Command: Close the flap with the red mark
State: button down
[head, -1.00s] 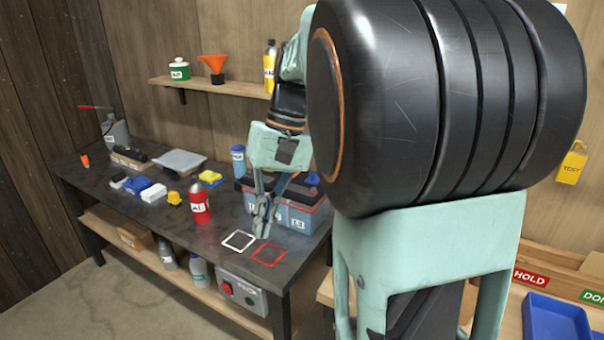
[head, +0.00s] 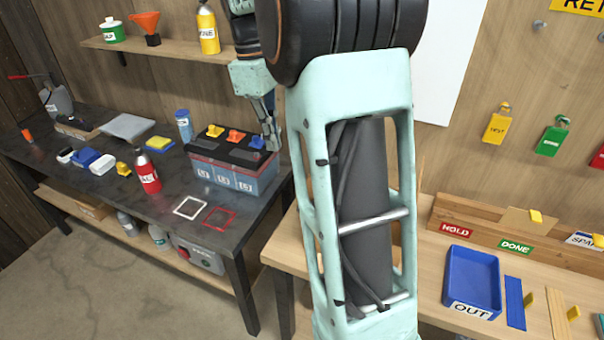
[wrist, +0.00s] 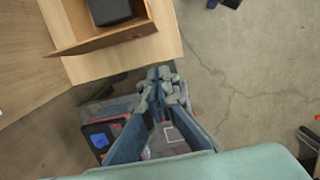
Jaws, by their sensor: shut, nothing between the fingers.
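My gripper (head: 272,142) is shut and empty, pointing down beside the right end of a battery (head: 232,172) on the dark bench. The battery has yellow, orange and blue caps on top. In the wrist view my gripper (wrist: 165,84) lies over the bench's end, with the battery's corner (wrist: 98,140) at lower left. Whether the fingers touch the battery is unclear.
The dark bench (head: 100,190) holds a red bottle (head: 146,173), a white outline and a red outline (head: 219,217). A light wooden bench (head: 440,275) with a blue OUT tray (head: 472,278) stands at right. Bare floor (wrist: 235,70) shows right of my gripper.

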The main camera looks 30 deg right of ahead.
jog(key=s+d+f+p, duration=0.1)
jog(key=s+d+f, duration=0.2)
jog(key=f, duration=0.6)
jog(key=shift+s+f, duration=0.4)
jog(key=shift+s, duration=0.2)
jog(key=shift+d, duration=0.2)
